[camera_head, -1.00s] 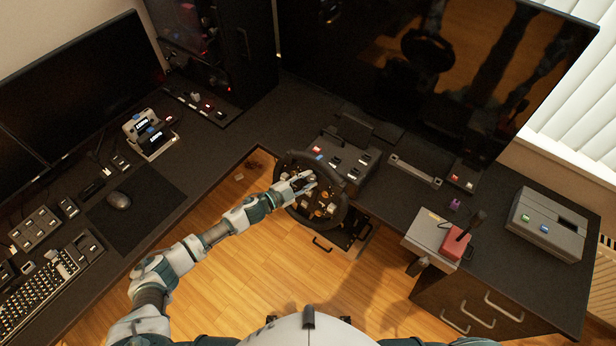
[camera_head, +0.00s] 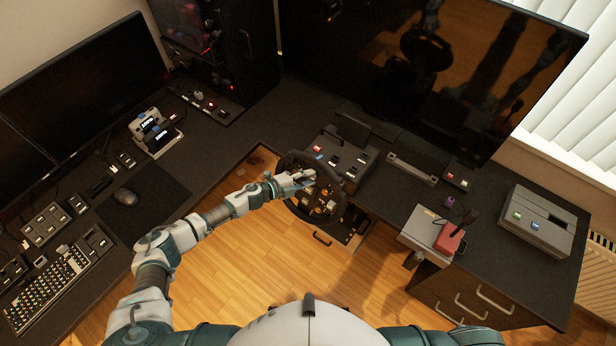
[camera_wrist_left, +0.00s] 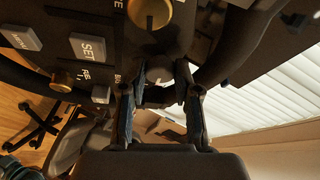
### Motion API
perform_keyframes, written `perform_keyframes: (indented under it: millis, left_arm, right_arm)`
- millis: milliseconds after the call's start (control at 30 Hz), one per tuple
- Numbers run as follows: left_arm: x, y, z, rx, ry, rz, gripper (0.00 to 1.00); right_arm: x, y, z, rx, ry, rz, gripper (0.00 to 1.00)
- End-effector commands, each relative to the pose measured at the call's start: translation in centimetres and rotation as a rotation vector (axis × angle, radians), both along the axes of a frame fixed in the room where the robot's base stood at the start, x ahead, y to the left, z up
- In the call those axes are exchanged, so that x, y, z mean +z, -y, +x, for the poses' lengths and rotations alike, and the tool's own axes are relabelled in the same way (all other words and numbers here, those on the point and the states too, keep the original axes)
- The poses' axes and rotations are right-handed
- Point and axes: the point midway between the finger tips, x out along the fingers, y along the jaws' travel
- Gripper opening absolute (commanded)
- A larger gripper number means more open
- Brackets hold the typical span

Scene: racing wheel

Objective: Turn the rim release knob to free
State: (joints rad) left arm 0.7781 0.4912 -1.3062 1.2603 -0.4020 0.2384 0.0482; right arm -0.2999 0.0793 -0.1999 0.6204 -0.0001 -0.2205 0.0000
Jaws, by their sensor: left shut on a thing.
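The black racing wheel (camera_head: 341,205) stands at the desk's inner corner, with buttons and orange-gold knobs on its face. My left gripper (camera_head: 303,180) reaches the upper left of the wheel's face. In the left wrist view its two fingers (camera_wrist_left: 160,97) are shut on a small greyish part at the wheel, which I take for the rim release knob (camera_wrist_left: 158,96). The fingers hide much of it, and its turn angle cannot be read. A gold knob (camera_wrist_left: 150,12) and a grey SET button (camera_wrist_left: 88,47) lie close by. My right gripper is out of view.
A button box (camera_head: 348,155) sits just behind the wheel. A red-based lever (camera_head: 450,238) and a grey box (camera_head: 543,222) stand on the right desk. Keyboard (camera_head: 47,288) and mouse (camera_head: 125,196) lie left. A large screen (camera_head: 420,70) rises behind.

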Motion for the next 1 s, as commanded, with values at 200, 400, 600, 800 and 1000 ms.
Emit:
perform_keyframes:
  millis: [200, 400, 600, 800, 1000]
  left_arm:
    - [-0.5, -0.1, -0.3, -0.003, -0.005, 0.004, 0.0]
    - [-0.4, 0.0, -0.3, -0.003, -0.006, 0.004, 0.54]
    - [-0.3, 0.0, -0.1, -0.001, -0.003, 0.003, 0.57]
    - [-0.1, -0.6, -0.3, 0.0, -0.002, 0.002, 0.57]
    - [0.8, -3.6, -2.1, 0.001, -0.002, 0.004, 0.57]
  right_arm:
    - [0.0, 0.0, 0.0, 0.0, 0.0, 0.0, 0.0]
    - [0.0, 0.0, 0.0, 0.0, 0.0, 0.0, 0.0]
    - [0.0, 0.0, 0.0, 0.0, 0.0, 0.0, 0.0]
    - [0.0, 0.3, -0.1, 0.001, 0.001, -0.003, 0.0]
    - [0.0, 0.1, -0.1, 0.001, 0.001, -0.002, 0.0]
